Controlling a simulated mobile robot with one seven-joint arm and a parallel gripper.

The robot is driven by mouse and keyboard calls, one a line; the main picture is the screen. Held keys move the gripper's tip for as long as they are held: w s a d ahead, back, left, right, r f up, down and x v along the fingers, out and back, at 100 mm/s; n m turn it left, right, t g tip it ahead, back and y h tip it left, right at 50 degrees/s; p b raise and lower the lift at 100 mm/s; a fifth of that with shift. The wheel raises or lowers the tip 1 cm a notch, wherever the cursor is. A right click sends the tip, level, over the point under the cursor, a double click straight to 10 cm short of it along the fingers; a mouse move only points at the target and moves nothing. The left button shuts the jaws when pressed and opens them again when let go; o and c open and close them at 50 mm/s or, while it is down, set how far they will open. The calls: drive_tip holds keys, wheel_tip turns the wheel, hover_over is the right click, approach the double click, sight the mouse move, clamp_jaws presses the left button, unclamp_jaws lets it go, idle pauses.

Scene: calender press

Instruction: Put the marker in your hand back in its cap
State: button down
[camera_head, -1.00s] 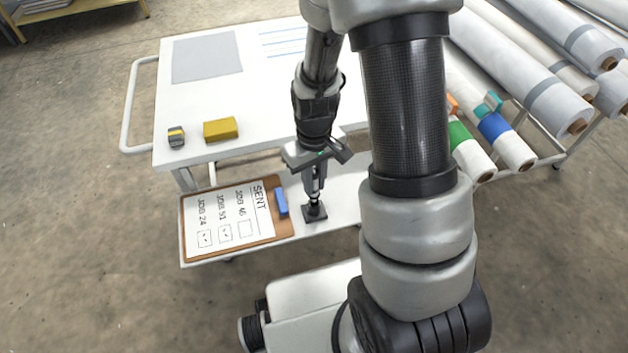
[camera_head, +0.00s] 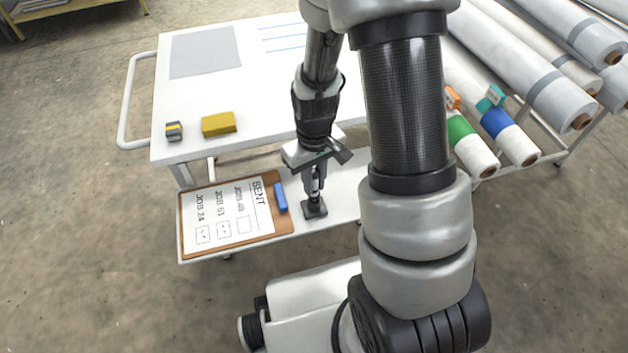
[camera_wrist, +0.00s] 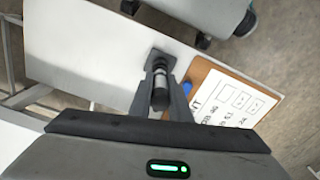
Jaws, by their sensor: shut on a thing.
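My gripper (camera_head: 315,188) is shut on the marker (camera_wrist: 160,90), a light grey and black stick held upright between the two fingers. The marker's lower end is over a small dark square block (camera_head: 314,209) on the lower white shelf. The block also shows just beyond the fingertips in the wrist view (camera_wrist: 157,56). The marker's end meets or nearly meets the block; I cannot tell whether it has entered it. The cap itself cannot be made out, as the fingers and marker hide the block's middle.
A clipboard (camera_head: 187,225) with a checklist and blue clip (camera_head: 280,197) lies just left of the block. Large rolls (camera_head: 555,95) lie on the right.

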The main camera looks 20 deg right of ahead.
drive_tip(key=shift+f+b, duration=0.5)
drive_tip(key=shift+f, duration=0.25)
drive_tip(key=c, duration=1.6)
unclamp_jaws()
drive_tip(key=shift+o, duration=0.2)
wheel_tip(320, 180, up, 18)
drive_tip(key=p, duration=0.5)
drive_tip(key=shift+f, duration=0.2)
